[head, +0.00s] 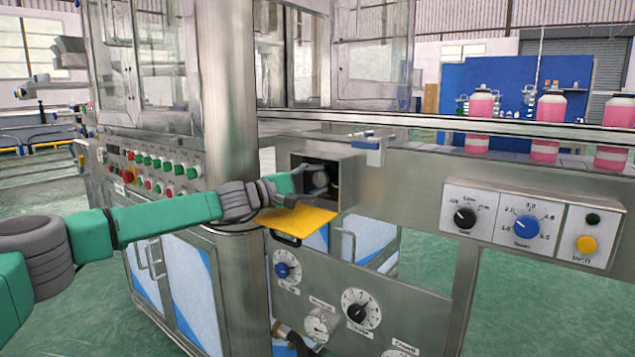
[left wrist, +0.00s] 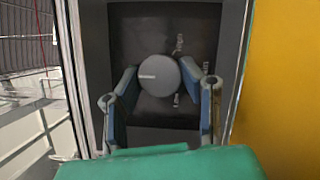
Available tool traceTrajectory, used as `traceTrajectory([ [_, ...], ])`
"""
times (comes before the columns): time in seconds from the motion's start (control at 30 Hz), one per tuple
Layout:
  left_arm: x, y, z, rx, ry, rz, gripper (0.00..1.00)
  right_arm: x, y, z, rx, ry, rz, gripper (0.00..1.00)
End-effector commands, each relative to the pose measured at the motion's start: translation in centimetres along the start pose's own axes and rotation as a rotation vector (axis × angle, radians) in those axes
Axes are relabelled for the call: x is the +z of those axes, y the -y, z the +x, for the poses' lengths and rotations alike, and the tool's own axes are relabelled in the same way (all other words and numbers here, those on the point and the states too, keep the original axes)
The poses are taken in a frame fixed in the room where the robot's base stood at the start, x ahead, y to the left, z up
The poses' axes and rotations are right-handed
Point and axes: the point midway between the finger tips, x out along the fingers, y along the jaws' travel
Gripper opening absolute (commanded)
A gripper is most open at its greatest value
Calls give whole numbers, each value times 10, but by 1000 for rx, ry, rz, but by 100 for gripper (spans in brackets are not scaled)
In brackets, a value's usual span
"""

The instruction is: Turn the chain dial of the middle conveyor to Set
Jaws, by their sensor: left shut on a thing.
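The chain dial (left wrist: 160,75) is a round grey knob with a white pointer line, on a dark plate inside an open steel box (head: 346,165). In the left wrist view the line points left; small white labels lie to its upper right, right and lower right, too blurred to read. My left gripper (head: 310,182) reaches into the box from the left. In the left wrist view its two blue-padded fingers (left wrist: 158,82) are shut on the dial, one on each side. The dial shows small and partly hidden in the head view (head: 318,177). My right gripper is not in view.
The box's yellow door (head: 300,226) hangs open below it, close under my left gripper. Further dials (head: 360,309) sit below, and a control panel (head: 525,224) lies to the right. A steel column (head: 232,150) stands left of the box.

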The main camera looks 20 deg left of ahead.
Motion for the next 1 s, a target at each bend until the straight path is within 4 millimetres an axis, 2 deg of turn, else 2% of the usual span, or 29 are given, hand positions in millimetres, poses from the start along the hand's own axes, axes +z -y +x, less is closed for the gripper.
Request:
traceTrajectory([
  [0.03, -4, 7, -2, -10, -7, -1, 5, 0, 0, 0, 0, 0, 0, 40],
  [0.13, -4, 8, -2, -11, -7, -1, 5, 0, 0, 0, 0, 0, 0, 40],
  [0.17, -4, 8, -2, -11, -7, -1, 38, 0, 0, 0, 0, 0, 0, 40],
  [0.2, -4, 8, -2, -11, -7, -1, 52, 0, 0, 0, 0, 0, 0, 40],
  [0.23, -4, 7, -2, -10, -7, -1, 54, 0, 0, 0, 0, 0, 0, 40],
  [0.53, -2, 3, -2, -5, -4, 1, 54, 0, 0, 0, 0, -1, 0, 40],
  [0.67, -2, 2, -10, -4, -3, 0, 54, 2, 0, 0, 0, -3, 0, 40],
  [0.77, -2, 2, -26, -4, -5, -1, 54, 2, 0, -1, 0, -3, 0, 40],
  [1.0, -4, 4, -79, -4, -6, -3, 54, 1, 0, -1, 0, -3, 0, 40],
])
